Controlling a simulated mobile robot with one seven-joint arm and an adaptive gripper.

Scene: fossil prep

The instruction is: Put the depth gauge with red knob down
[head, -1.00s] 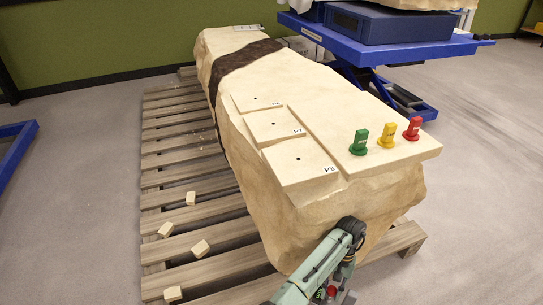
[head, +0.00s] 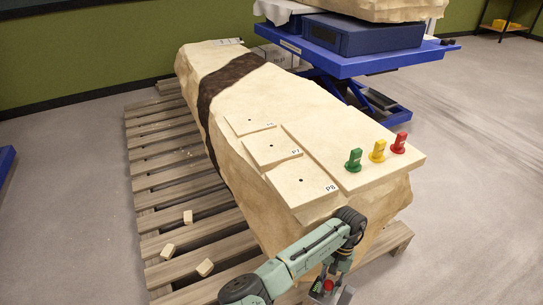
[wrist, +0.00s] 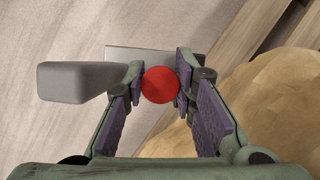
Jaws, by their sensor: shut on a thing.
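The depth gauge with red knob shows in the wrist view as a round red knob (wrist: 160,85) over a flat grey plate, with a grey block (wrist: 75,81) to its left. My gripper (wrist: 160,88) is shut on it, with a finger pad on each side of the knob. In the head view the gauge's red knob (head: 328,286) shows low at the bottom edge, in front of the block's near end. My gripper (head: 326,290) is partly hidden there and cut by the frame. The gauge is in the air beside the block and pallet.
A large pale plaster block (head: 255,100) lies on a wooden pallet (head: 160,185). Small wood blocks (head: 204,267) lie on the pallet. A blue lift table (head: 375,62) stands behind.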

